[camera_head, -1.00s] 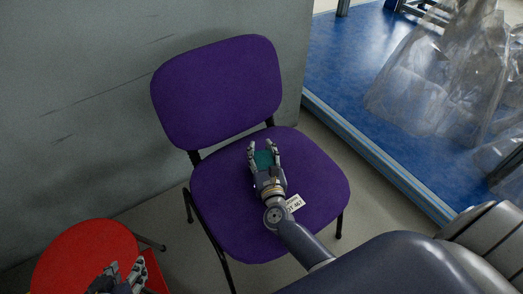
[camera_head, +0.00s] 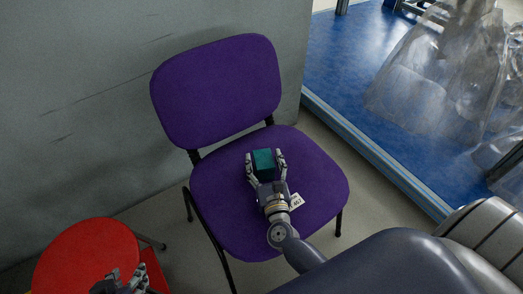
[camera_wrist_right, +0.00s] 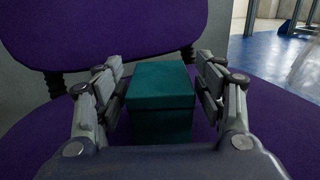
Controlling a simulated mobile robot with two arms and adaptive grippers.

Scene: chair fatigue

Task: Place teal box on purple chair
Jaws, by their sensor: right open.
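The teal box (camera_head: 263,162) stands upright on the seat of the purple chair (camera_head: 312,172), near the middle. My right gripper (camera_head: 266,168) is open, with its fingers on either side of the box. In the right wrist view the teal box (camera_wrist_right: 161,98) sits between the spread fingers of the gripper (camera_wrist_right: 160,90), with small gaps showing on both sides. The chair's backrest (camera_wrist_right: 110,25) rises behind it. My left gripper (camera_head: 124,280) is at the lower left edge by the red stool; its finger opening is too unclear to judge.
A red round stool (camera_head: 80,255) stands at the lower left. A grey wall (camera_head: 75,100) is behind the chair. A blue platform (camera_head: 350,85) with plastic-wrapped goods (camera_head: 425,75) lies to the right.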

